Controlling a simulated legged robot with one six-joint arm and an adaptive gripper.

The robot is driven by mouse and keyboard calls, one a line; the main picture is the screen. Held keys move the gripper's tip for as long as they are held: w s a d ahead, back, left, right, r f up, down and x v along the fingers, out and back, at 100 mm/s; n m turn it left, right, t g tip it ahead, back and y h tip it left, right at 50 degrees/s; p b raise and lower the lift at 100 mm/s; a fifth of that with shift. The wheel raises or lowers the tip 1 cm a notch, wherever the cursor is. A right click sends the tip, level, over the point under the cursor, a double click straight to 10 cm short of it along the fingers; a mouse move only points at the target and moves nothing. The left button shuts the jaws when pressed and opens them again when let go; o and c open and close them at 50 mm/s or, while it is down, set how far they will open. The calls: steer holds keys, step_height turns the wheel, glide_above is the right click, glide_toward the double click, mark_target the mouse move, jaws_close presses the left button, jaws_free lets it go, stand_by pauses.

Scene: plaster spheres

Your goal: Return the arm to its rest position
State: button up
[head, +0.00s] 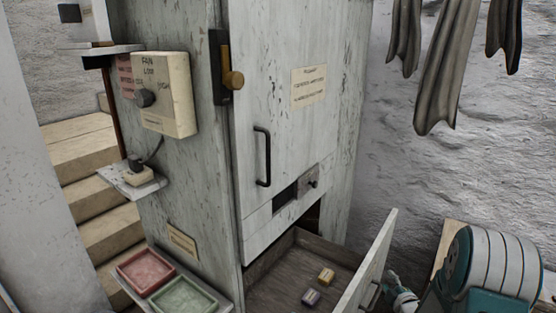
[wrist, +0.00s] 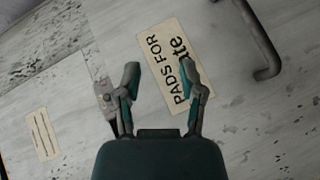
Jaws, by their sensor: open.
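My gripper (wrist: 160,72) is open in the wrist view, its two grey-and-teal fingers apart with nothing between them. It faces a worn pale panel with a cream label (wrist: 174,65) reading "PADS FOR" and a partly hidden second line. A dark bar handle (wrist: 262,40) is at the upper right of that view. In the head view, my teal-and-white striped arm (head: 490,265) is at the lower right, beside the open drawer (head: 284,268). A small pale piece of my arm shows by the drawer front; the fingers cannot be made out there.
A red tray (head: 145,269) and green tray (head: 183,299) sit left. Grey cloths (head: 447,65) hang upper right. Steps (head: 92,190) rise behind.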

steer(key=s+a+r+m+g+h, duration=0.1)
steer(key=s+a+r+m+g, duration=0.2)
steer(key=r, duration=0.6)
steer(key=s+a+r+m+g+h, duration=0.15)
steer(key=s+a+r+m, duration=0.3)
steer(key=r, duration=0.45)
steer(key=s+a+r+m+g, duration=0.1)
steer(key=s+a+r+m, duration=0.1)
steer(key=s, duration=0.6)
steer(key=s+a+r+m+g+y, duration=0.1)
steer(key=s+a+r+m+g, duration=0.1)
steer(key=s, duration=0.6)
steer(key=s+a+r+m+g, duration=0.1)
steer(key=s+a+r+m, duration=0.1)
steer(key=s+a, duration=0.4)
steer(key=s+m, duration=0.1)
steer(key=s, duration=0.2)
steer(key=shift+m+g+y, duration=0.35)
steer(key=shift+w+r, duration=0.1)
